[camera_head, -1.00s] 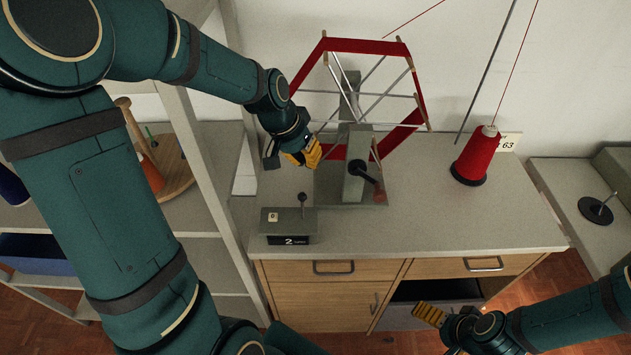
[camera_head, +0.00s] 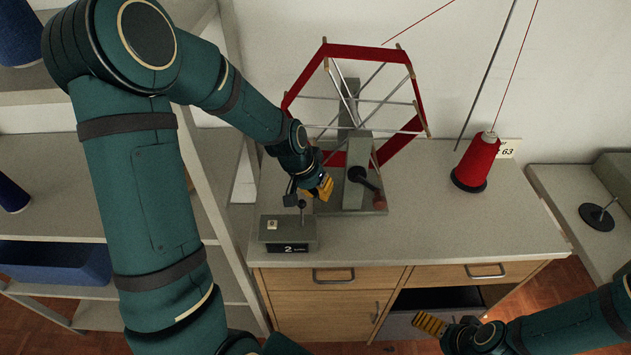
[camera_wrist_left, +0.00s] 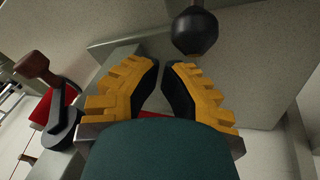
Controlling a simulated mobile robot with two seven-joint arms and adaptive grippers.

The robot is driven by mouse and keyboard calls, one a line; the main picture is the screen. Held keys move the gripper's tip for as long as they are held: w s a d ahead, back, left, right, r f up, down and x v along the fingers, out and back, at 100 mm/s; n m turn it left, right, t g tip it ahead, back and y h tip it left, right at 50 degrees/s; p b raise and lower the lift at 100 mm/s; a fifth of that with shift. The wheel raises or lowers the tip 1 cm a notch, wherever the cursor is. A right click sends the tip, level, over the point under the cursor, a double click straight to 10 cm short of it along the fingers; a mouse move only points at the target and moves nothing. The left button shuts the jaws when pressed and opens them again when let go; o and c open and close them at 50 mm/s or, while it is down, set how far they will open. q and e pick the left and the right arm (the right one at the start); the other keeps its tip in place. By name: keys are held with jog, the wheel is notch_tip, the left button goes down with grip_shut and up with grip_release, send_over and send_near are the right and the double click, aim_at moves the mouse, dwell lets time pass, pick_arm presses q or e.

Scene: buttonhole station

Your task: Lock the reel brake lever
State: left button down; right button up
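A short upright lever with a dark ball knob (camera_head: 302,204) stands at the back of the small grey box (camera_head: 270,238) marked 2. In the left wrist view the ball knob (camera_wrist_left: 195,31) is just beyond my fingertips, slightly right, apart from them. My left gripper (camera_head: 324,188) is just right of and behind the knob in the head view. In the left wrist view its yellow fingers (camera_wrist_left: 161,64) nearly meet at the tips, with nothing between them. My right gripper (camera_head: 430,323) hangs in front of the cabinet; its finger gap does not show.
The reel with red band (camera_head: 365,48) stands on a grey base (camera_head: 352,208) behind my left gripper. Its crank (camera_head: 364,177) has a brown knob. A red thread cone (camera_head: 477,160) stands at right. The counter (camera_head: 450,225) is clear in front of it.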

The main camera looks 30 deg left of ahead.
aim_at(302, 214)
pick_arm(q)
jog(key=shift+s+a+r, duration=0.1)
jog(key=shift+s+r, duration=0.3)
jog(key=shift+s, duration=0.4)
jog(key=shift+s+a+r, duration=0.1)
jog(key=shift+s+r, duration=0.25)
jog(key=shift+s, duration=0.4)
pick_arm(e)
jog(key=shift+r, duration=0.3)
jog(key=shift+s, duration=0.1)
jog(key=shift+f, duration=0.1)
